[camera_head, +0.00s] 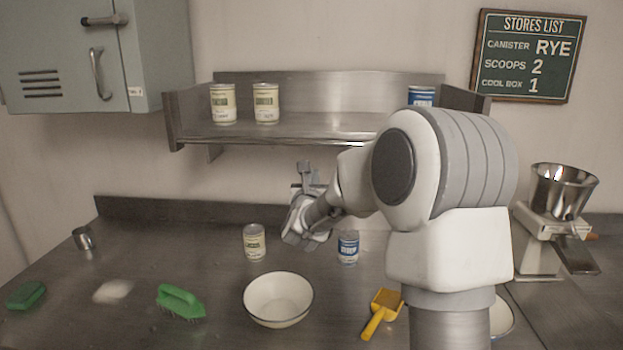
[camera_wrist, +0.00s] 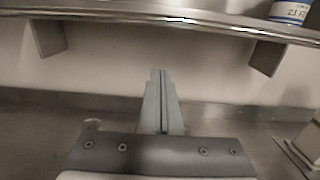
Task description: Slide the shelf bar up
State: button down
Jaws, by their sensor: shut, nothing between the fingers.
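The shelf bar (camera_head: 260,142) runs along the front edge of the steel wall shelf (camera_head: 320,122). In the wrist view the bar (camera_wrist: 150,17) crosses the top of the picture as a shiny rail. My gripper (camera_head: 304,165) is below the shelf front in the head view, pointing roughly at the wall. In the wrist view its fingers (camera_wrist: 160,75) are together and empty, with their tips below the bar and not touching it. My arm hides the right part of the bar in the head view.
Two cream cans (camera_head: 223,104) (camera_head: 266,104) and a blue can (camera_head: 421,96) stand on the shelf. Below on the counter are a cream can (camera_head: 254,242), a blue can (camera_head: 348,247), a bowl (camera_head: 278,300), a yellow scoop (camera_head: 382,312) and a green brush (camera_head: 180,302).

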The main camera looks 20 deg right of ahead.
jog(key=w+r+p, duration=0.1)
jog(key=r, duration=0.1)
jog(key=w+d+r+p, duration=0.1)
jog(key=w+r, duration=0.1)
jog(key=shift+w+d, duration=0.1)
jog(key=shift+r, duration=0.1)
dwell(0.3)
notch_tip(320, 180, up, 8)
jog(key=r+b, duration=0.1)
jog(key=b, duration=0.1)
send_over(321, 144)
jog(key=s+a, duration=0.1)
jog(key=a, duration=0.1)
jog(key=shift+s+a+f, duration=0.15)
jog(key=shift+f, duration=0.1)
